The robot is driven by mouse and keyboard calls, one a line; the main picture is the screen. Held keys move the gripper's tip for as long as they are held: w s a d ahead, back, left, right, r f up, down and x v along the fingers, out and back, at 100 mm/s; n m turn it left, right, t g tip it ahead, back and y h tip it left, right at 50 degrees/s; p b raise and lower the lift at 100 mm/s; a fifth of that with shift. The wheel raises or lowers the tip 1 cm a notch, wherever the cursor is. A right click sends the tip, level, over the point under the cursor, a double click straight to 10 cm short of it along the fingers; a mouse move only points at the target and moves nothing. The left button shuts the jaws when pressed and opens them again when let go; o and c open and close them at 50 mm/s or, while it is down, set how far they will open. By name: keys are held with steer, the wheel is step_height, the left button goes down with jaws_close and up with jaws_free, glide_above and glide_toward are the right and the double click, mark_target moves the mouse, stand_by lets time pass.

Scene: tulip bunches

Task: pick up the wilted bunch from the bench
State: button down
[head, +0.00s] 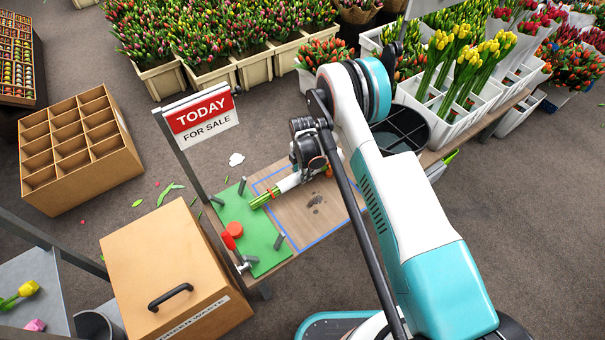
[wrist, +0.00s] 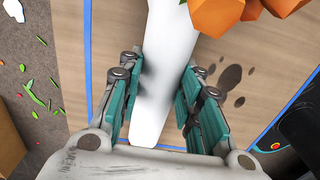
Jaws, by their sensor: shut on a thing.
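A bunch in a white paper wrap (head: 289,182) is at the wooden bench (head: 292,217), its green stems pointing left over the edge of a green mat. In the wrist view the white wrap (wrist: 165,70) runs between the two fingers of my gripper (wrist: 160,85), and orange blooms (wrist: 228,14) show at the top. My gripper (head: 308,165) is shut on this wrapped bunch.
The green mat (head: 238,212) carries grey pegs and a red round piece. A "TODAY FOR SALE" sign (head: 201,114) stands at the bench's left. Yellow tulips in white bins (head: 440,120) and a dark bucket (head: 402,128) stand right.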

step_height(320, 180, up, 20)
steer(key=p, duration=0.6)
steer(key=shift+p, duration=0.35)
steer(key=shift+d, duration=0.1)
